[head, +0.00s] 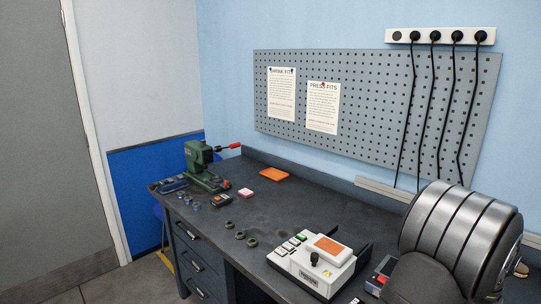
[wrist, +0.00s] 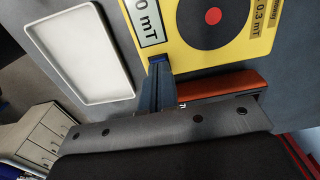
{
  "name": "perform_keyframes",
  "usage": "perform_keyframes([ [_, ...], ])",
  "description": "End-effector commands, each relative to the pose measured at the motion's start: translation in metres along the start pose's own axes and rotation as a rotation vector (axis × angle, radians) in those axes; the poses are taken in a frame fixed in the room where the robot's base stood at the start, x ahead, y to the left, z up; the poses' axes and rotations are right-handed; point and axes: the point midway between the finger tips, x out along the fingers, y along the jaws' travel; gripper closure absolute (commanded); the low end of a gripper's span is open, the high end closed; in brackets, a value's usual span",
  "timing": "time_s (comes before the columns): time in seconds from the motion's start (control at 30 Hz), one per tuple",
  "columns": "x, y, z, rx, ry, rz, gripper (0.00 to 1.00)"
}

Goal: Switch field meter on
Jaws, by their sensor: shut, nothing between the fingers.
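In the wrist view, my gripper (wrist: 158,66) is shut and empty. Its dark fingers point at the lower edge of a yellow panel (wrist: 186,50) with a dark disc, a red centre and labels reading in mT. I cannot tell whether the fingertips touch it. Just right of the fingers is an orange-red block (wrist: 222,86), partly covered by my gripper, with cut-off letters beside it. I cannot tell which of these is the field meter, and no switch is clear. In the head view, a small dark box with red (head: 379,277) is partly hidden at the right; the gripper does not show there.
A white tray (wrist: 36,51) lies left of the panel. On the bench (head: 275,213) stand a white instrument with a black knob (head: 312,272), a green press (head: 200,165), several dark rings (head: 239,234) and an orange pad (head: 274,174). The middle of the bench is mostly clear.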

Motion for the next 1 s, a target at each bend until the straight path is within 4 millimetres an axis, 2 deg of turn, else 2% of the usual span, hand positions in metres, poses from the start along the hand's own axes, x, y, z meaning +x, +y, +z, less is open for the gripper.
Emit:
perform_keyframes([
  [0.17, -0.008, 0.0, 0.0, 0.0, 0.0, 0.0, 1.0],
  [0.7, -0.052, 0.0, 0.0, 0.0, 0.0, -0.001, 1.0],
  [1.0, -0.06, 0.0, 0.0, 0.0, 0.0, 0.001, 1.0],
])
